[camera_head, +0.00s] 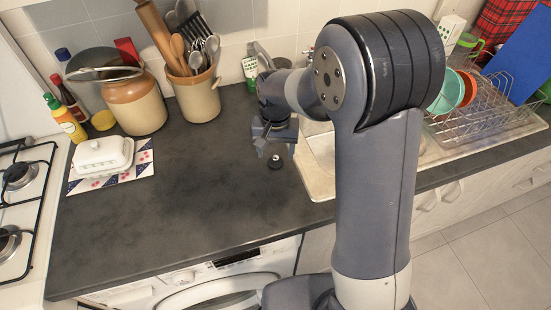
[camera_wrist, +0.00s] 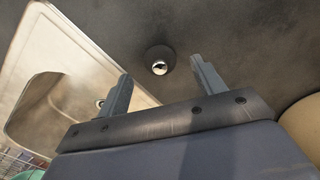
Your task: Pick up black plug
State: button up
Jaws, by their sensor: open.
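The black plug (camera_head: 275,162) is a small round dark piece with a shiny metal top. It lies on the dark counter just left of the sink. In the wrist view the plug (camera_wrist: 159,61) lies beyond the fingertips, between the lines of the two fingers. My gripper (camera_head: 268,148) is open and empty, above the counter and slightly behind and left of the plug in the head view. Its two fingers also show in the wrist view (camera_wrist: 160,72), spread apart, with nothing between them touching them.
The steel sink (camera_head: 318,172) is right of the plug, partly hidden by my arm. A dish rack (camera_head: 485,112) stands further right. A utensil crock (camera_head: 198,98), a brown jar (camera_head: 135,105) and a butter dish (camera_head: 103,155) stand left. The counter's middle is clear.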

aim_at(276, 160)
jog(key=shift+f, duration=1.35)
jog(key=shift+c, duration=0.5)
jog(key=c, duration=1)
jog(key=shift+o, duration=0.2)
